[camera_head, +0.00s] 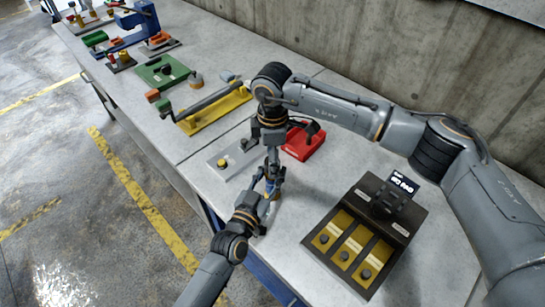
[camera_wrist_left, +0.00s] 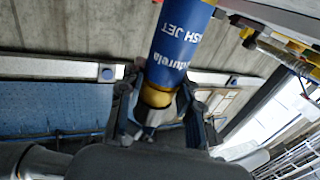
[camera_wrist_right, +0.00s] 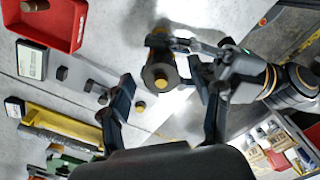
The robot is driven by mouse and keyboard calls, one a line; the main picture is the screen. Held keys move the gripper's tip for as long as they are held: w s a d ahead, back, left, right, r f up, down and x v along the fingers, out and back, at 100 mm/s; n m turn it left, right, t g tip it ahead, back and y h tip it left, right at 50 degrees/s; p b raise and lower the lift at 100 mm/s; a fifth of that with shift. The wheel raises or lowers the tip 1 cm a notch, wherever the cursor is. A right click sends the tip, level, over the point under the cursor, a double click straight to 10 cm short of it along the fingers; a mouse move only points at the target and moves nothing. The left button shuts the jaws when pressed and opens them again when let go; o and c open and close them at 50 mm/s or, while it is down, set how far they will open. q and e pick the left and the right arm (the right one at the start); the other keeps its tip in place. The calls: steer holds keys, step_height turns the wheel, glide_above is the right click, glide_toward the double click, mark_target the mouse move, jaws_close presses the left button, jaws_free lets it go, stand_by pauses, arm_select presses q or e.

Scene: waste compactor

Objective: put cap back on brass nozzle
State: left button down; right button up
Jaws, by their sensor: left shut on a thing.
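My left gripper (camera_head: 262,200) is shut on a nozzle tool. In the left wrist view this is a blue cylinder (camera_wrist_left: 180,45) lettered "SH JET", with a brass-yellow end (camera_wrist_left: 157,96) between the fingers. In the right wrist view a brass-coloured body ends in a dark grey round face (camera_wrist_right: 158,76) with a small brass centre. My right gripper (camera_wrist_right: 165,85) is open, with its fingers on either side of that round face and no visible contact. I cannot tell for certain which part is the cap.
A red tray (camera_head: 291,152) holding a dark piece stands behind the grippers. A light plate (camera_head: 211,169) with a yellow knob lies left of it. A black control box (camera_head: 318,218) with yellow panels stands right. Yellow and green fixtures line the bench farther left.

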arm_select(q)
steer(key=shift+f, duration=0.1)
arm_select(e)
step_height(320, 180, up, 12)
stand_by(0.6)
arm_select(q)
steer(key=c, duration=0.8)
jaws_free()
steer(key=v, duration=1.2)
